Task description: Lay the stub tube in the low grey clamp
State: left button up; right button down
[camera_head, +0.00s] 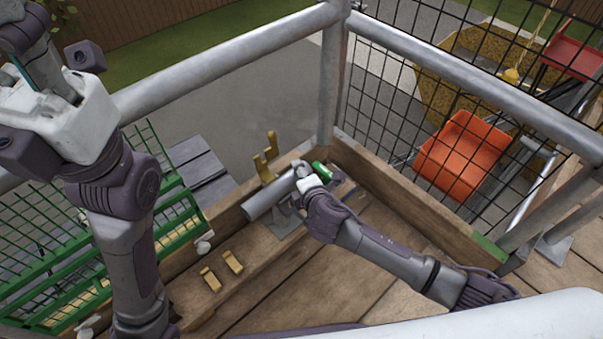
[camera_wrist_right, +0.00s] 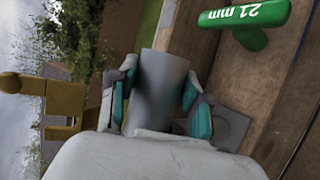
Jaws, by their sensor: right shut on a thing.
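The stub tube (camera_head: 265,199), a short grey cylinder, is held between the teal-padded fingers of my right gripper (camera_wrist_right: 155,92). It also shows in the wrist view (camera_wrist_right: 160,80). In the head view my right gripper (camera_head: 301,172) is at the tube's right end. The low grey clamp (camera_head: 284,224) is just below the tube, its flat base showing on the plank. The tube and gripper hide its upper part, so I cannot tell whether they touch. The clamp's base plate (camera_wrist_right: 232,126) shows in the wrist view. My left gripper (camera_head: 50,75) is raised at upper left, its fingertips unclear.
A yellow forked bracket (camera_head: 266,160) stands behind the tube. A green 21 mm tool (camera_head: 321,171) lies just right of my right gripper. Rails and mesh enclose the corner. The planks at front centre are clear.

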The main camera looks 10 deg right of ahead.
jog(key=shift+r, duration=0.1)
jog(key=shift+c, duration=2.1)
grip_release()
jog(key=shift+s, duration=0.1)
jog(key=v, duration=1.1)
jog(key=shift+s, duration=0.4)
jog(key=shift+s+d+r, duration=0.1)
jog(key=shift+d, duration=0.05)
